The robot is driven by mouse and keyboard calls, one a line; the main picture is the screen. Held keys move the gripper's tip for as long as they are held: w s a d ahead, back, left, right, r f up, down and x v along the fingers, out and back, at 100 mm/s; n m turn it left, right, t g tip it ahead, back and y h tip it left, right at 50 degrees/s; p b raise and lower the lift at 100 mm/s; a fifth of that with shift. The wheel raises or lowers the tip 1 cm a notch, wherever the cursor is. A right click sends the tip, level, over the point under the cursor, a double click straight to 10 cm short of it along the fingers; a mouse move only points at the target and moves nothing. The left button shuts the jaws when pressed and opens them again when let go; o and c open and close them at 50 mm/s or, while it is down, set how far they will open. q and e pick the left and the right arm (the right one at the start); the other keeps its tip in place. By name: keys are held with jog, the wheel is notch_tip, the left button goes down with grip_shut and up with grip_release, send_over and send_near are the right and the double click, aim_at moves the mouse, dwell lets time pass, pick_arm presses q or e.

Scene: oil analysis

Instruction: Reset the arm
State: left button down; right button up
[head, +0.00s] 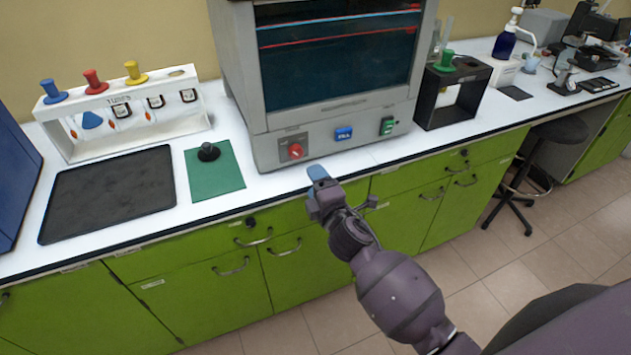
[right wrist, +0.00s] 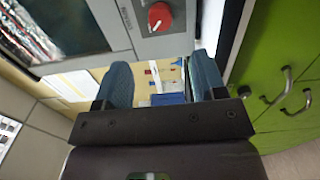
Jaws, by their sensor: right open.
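My right gripper (head: 318,176) is in front of the bench edge in the head view, just below the lower front of the grey machine. In the right wrist view its two blue fingers (right wrist: 160,85) are apart with nothing held between them. The machine's red knob (right wrist: 160,17) shows above the fingers there, and the same knob (head: 295,151) is up and left of the gripper in the head view. My left gripper is in neither view.
The grey machine (head: 250,90) stands on the white bench. Green cabinets (head: 200,300) with protruding handles lie below. A stool (head: 560,131) stands at right.

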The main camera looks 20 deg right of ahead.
dwell(0.3)
jog(key=s+d+f+m+g, duration=0.2)
jog(key=s+f+m, duration=0.3)
jog(key=s, duration=0.4)
jog(key=s+d+f+m+g, duration=0.2)
jog(key=s+f+m, duration=0.3)
jog(key=s, duration=0.4)
jog(key=s+d+f+m+g, duration=0.2)
jog(key=s+f+m, duration=0.4)
jog(key=s, duration=0.3)
jog(key=shift+d+m+g+h, duration=0.3)
jog(key=shift+d+m+h, duration=0.15)
jog(key=shift+m, duration=0.35)
jog(key=shift+w, duration=0.1)
